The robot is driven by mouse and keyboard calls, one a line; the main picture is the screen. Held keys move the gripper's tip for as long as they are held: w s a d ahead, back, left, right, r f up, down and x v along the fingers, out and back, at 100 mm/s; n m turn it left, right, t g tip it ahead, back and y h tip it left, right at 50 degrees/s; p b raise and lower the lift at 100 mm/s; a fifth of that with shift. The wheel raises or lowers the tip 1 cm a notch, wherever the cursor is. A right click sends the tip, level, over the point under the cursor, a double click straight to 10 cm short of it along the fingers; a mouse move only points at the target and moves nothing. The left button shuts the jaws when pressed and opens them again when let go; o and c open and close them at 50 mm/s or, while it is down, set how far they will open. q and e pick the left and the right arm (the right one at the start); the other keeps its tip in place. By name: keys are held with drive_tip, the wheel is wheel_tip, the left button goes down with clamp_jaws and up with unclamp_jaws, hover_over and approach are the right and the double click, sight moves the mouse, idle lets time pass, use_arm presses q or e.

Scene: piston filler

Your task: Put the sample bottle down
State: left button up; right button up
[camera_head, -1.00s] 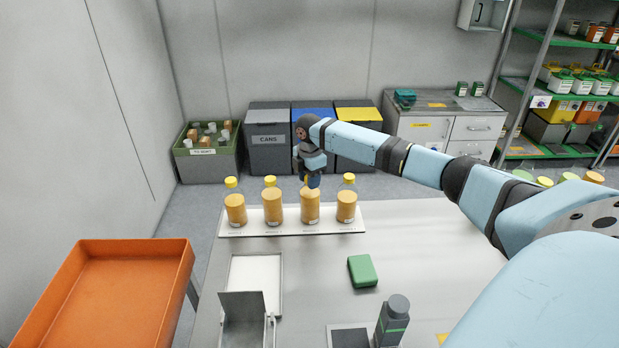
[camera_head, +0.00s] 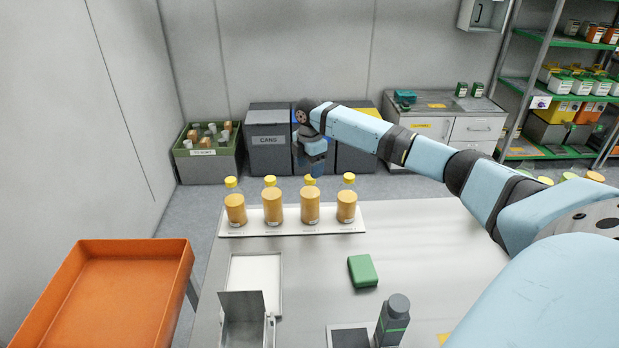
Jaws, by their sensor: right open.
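Several amber sample bottles with yellow caps stand upright in a row on a white tray (camera_head: 291,229) at the far side of the table. The third bottle from the left (camera_head: 310,206) stands beside the fourth bottle (camera_head: 347,205). My right gripper (camera_head: 314,175) is just above or behind the third bottle's cap, open and apart from it as far as I can see. Its fingertips are small and partly hidden by the cap. My left gripper is not in view.
An orange bin (camera_head: 120,300) stands left of the table. A green block (camera_head: 362,271), a metal fixture (camera_head: 247,300) and a dark grey device (camera_head: 393,320) are on the table nearer me. Waste bins (camera_head: 270,150) stand behind. The table's right middle is clear.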

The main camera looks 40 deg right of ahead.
wheel_tip(320, 180, up, 8)
drive_tip(key=shift+b, duration=0.3)
drive_tip(key=shift+f, duration=0.1)
idle(0.3)
